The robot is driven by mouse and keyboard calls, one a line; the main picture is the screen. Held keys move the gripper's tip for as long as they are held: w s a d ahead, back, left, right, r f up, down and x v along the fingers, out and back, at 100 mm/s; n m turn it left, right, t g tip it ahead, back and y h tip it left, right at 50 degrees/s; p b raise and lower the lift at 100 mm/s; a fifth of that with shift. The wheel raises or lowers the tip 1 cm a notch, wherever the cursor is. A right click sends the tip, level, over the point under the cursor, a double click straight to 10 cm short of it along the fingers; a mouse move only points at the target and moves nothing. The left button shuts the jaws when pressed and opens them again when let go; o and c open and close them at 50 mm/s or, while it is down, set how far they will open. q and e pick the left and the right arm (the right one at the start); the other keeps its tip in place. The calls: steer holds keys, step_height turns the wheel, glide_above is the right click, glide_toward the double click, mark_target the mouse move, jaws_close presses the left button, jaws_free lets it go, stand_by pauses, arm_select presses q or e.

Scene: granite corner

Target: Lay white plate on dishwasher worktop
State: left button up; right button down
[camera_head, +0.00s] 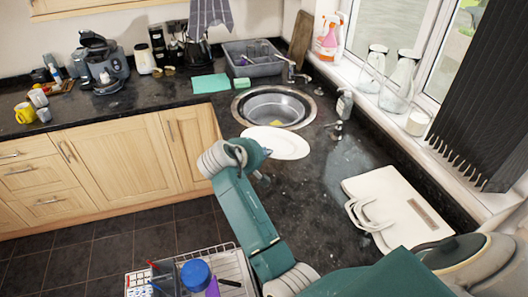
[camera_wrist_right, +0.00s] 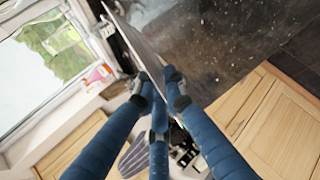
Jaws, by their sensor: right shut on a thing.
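The white plate (camera_head: 284,143) shows in the head view over the dark speckled worktop (camera_head: 290,210), just in front of the round sink. My right gripper (camera_head: 262,154) is at the plate's near left edge; its fingertips are partly hidden there. In the right wrist view, the fingers of my right gripper (camera_wrist_right: 160,82) are shut on the rim of the plate (camera_wrist_right: 136,42), which is seen nearly edge-on. I cannot tell whether the plate touches the worktop. My left gripper is not in view.
The round metal sink (camera_head: 274,107) lies behind the plate, with a grey dish tub (camera_head: 252,68) beyond. A white flat object with handles (camera_head: 395,205) lies on the right. A wire rack (camera_head: 232,268) with a blue-lidded container is below. The worktop between plate and white object is clear.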

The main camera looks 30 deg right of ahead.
steer(key=shift+w+d, duration=0.1)
steer(key=shift+w, duration=0.05)
steer(key=shift+s+r+p, duration=0.2)
steer(key=shift+r+p, duration=0.05)
steer(key=shift+p, duration=0.7)
steer(key=shift+t+h, duration=0.3)
steer(key=shift+h, duration=0.2)
steer(key=d+f+b, duration=0.1)
steer(key=f+b, duration=0.1)
steer(key=f, duration=0.1)
steer(key=d+f+b, duration=0.1)
steer(key=f+b, duration=0.1)
steer(key=f, duration=0.2)
steer(key=s+d+f+b, duration=0.1)
steer(key=f+b, duration=0.1)
steer(key=f, duration=0.1)
steer(key=shift+s+d+f+b, duration=0.1)
steer(key=shift+d+f+b, duration=0.1)
steer(key=shift+d+b, duration=0.2)
steer(key=shift+f+b, duration=0.6)
steer(key=shift+f, duration=0.75)
